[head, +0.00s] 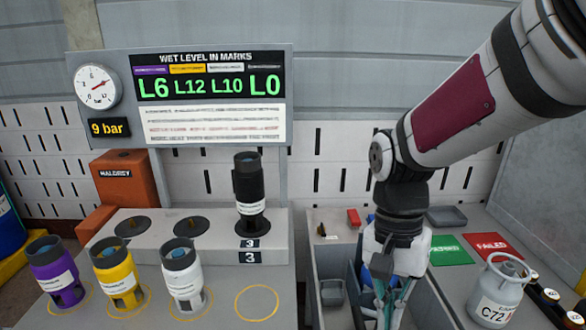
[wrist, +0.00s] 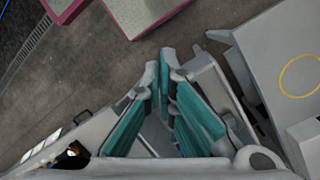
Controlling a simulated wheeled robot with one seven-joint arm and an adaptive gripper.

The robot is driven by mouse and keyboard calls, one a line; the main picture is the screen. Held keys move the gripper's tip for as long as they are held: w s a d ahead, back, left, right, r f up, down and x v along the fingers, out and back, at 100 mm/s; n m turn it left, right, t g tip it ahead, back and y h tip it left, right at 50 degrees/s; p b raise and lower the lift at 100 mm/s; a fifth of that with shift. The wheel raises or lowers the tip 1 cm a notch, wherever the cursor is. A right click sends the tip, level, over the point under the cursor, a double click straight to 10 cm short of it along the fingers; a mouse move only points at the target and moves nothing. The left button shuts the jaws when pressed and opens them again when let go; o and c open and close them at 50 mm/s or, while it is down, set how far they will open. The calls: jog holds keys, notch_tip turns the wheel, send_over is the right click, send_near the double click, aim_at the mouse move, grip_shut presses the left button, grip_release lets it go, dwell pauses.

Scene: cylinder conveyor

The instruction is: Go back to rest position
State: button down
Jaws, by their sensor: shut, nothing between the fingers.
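My gripper (head: 384,308) hangs pointing down over the grey divided bin (head: 424,310) at the right of centre in the head view. In the wrist view its teal-padded fingers (wrist: 166,62) come together at the tips, with nothing held. A black cylinder (head: 249,188) stands upright on the raised grey step, above a label 3. A purple cylinder (head: 54,272), a yellow cylinder (head: 115,275) and a white cylinder (head: 183,280) stand in the front row at the left. My arm hides part of the bin.
An empty yellow ring (head: 257,303) lies right of the white cylinder. A grey canister (head: 500,292) marked C72 stands at the right, near a green pad (head: 450,250) and a red FAILED pad (head: 492,246). A display board (head: 212,95) and gauge (head: 97,86) rise behind.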

jog(key=s+d+r+n+t, duration=0.4)
jog(key=s+r+n+t, duration=0.3)
jog(key=r, duration=0.2)
jog(key=shift+s+d+r, duration=0.2)
jog(key=shift+s+d, duration=0.05)
jog(key=shift+d, duration=0.15)
dwell(0.5)
